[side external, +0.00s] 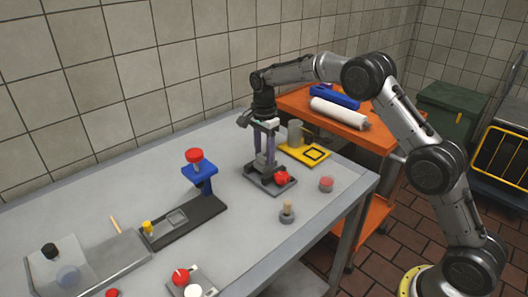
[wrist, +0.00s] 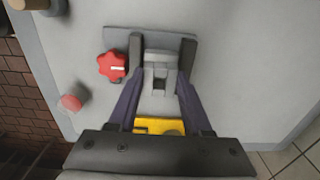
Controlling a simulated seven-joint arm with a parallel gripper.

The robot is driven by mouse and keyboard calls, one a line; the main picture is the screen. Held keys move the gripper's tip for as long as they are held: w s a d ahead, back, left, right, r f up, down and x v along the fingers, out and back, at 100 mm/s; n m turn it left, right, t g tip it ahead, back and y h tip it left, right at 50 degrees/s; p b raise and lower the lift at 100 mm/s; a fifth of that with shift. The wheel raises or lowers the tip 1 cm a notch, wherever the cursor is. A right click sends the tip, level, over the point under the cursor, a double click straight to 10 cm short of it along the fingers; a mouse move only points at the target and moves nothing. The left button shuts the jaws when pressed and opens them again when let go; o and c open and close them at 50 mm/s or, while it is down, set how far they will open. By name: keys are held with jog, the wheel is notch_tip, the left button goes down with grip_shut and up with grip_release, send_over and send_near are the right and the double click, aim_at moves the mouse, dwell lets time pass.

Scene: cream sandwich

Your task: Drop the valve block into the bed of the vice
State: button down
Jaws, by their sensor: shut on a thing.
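The vice (side external: 284,189) is a dark grey fixture with upright jaws and a red star knob (side external: 282,177), standing on the grey table. The knob shows left of the jaws in the wrist view (wrist: 112,66). My gripper (side external: 265,155) points down over the vice, its purple fingers shut on the grey valve block (wrist: 158,77). In the wrist view, the block lies between the two dark jaws of the vice (wrist: 188,62). I cannot tell whether it touches the bed. The bed is largely hidden by the block and fingers.
A yellow plate (side external: 318,155) with a grey cylinder (side external: 295,134) stands behind the vice. A red-topped puck (side external: 326,184) and wooden-handled piece (side external: 287,212) stand nearby. A blue bracket with red knob (side external: 195,156) is left. An orange cart (side external: 340,113) adjoins the table.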

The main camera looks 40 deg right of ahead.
jog(key=shift+r, duration=0.1)
jog(key=shift+c, duration=1.3)
grip_release()
notch_tip(320, 180, up, 14)
